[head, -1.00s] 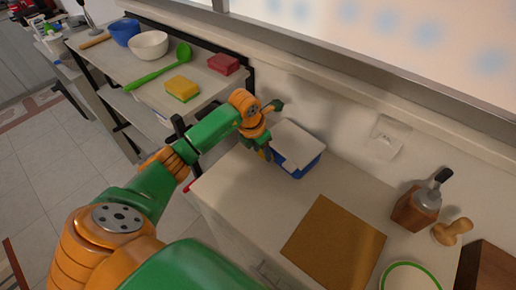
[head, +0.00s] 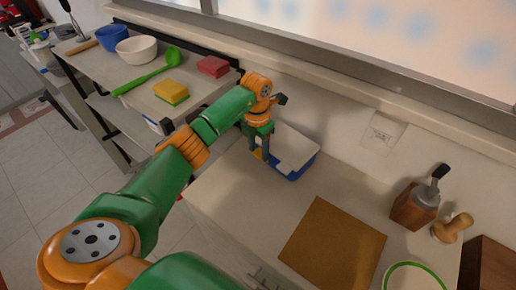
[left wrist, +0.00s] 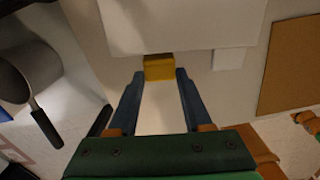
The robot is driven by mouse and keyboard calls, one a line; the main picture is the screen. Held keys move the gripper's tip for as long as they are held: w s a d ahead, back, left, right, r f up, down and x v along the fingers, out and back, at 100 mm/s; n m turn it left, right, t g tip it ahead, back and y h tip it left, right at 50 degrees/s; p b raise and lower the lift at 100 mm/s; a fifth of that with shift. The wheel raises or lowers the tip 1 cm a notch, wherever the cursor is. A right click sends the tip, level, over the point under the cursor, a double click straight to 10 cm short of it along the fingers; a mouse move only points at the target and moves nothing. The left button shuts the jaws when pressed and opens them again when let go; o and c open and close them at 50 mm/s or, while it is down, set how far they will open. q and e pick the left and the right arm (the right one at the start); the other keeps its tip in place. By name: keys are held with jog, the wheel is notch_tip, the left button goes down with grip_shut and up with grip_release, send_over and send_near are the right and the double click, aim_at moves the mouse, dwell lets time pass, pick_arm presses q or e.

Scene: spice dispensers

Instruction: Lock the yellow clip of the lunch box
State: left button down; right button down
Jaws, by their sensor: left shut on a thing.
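The lunch box has a blue body (head: 297,174) and a whitish lid (head: 296,147). It stands at the back left of the counter, near the wall. Its yellow clip (left wrist: 159,68) shows between the fingertips in the left wrist view, at the edge of the pale lid (left wrist: 175,25). In the head view, a bit of the clip (head: 257,154) shows beside my fingers. My left gripper (head: 259,157) points down at the box's left end and is shut on the clip. The fingers hide part of the clip, and I cannot tell its exact angle. My right gripper is not in view.
A brown mat (head: 333,245) lies on the counter. A wooden holder (head: 414,208), a wooden press (head: 452,228) and a green-rimmed plate (head: 408,278) stand at right. A shelf at left holds bowls, sponges (head: 171,91) and a green spoon (head: 146,80). Counter between box and mat is clear.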

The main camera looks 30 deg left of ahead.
aim_at(259, 154)
pick_arm(q)
jog(key=shift+c, duration=2.3)
grip_release()
jog(key=shift+f, duration=0.15)
jog(key=shift+o, duration=0.7)
jog(key=shift+w, duration=0.1)
notch_tip(259, 154, up, 6)
jog(key=shift+r+b, duration=0.1)
jog(key=shift+b, duration=0.9)
jog(key=shift+r, duration=0.45)
